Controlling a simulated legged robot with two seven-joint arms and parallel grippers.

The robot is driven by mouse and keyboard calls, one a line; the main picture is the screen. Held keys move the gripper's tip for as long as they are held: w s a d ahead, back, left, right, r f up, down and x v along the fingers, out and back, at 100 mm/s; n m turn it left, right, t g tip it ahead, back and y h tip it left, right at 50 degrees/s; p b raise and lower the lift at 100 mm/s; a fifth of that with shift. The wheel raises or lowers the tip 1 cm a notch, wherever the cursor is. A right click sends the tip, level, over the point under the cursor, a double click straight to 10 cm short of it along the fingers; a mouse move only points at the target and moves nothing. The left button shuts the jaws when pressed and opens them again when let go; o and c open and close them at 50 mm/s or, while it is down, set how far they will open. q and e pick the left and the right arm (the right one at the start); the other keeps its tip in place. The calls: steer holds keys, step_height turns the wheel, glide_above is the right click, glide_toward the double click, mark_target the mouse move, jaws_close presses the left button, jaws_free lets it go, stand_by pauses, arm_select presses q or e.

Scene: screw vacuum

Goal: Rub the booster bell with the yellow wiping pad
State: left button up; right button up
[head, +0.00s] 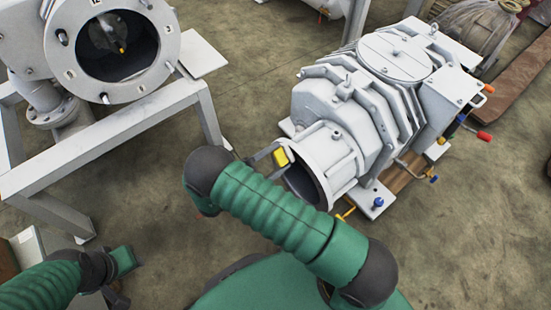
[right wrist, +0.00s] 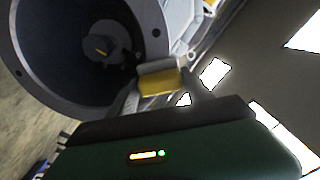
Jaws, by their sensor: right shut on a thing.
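The booster bell (head: 313,167) is the pale round flanged mouth of the grey-white machine, with a dark opening facing down-left. In the right wrist view, a large ring (right wrist: 28,92) with a dark hollow fills the left side. My right gripper (head: 270,158) is shut on the yellow wiping pad (head: 281,158), at the bell's upper left rim. The pad (right wrist: 158,83) shows between the fingers, overlapping the ring's right edge; I cannot tell if they touch. My right arm hides part of the gripper. My left gripper (head: 122,261) is at the lower left, its fingers unclear.
A second white machine with a wide flanged opening (head: 60,38) stands on a white frame (head: 143,123) at upper left. Blue, yellow and red-handled fittings (head: 484,135) stick out at the booster's right side. Bare concrete floor (head: 460,230) is clear at lower right.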

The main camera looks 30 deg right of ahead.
steer(key=shift+d, duration=0.5)
steer(key=shift+s+r+p, duration=0.2)
steer(key=shift+s+p, duration=0.85)
steer(key=shift+s, duration=0.1)
steer(key=s+p, duration=0.3)
steer(key=s, duration=0.3)
steer(key=shift+s+d+p, duration=0.3)
steer(key=shift+d, duration=0.15)
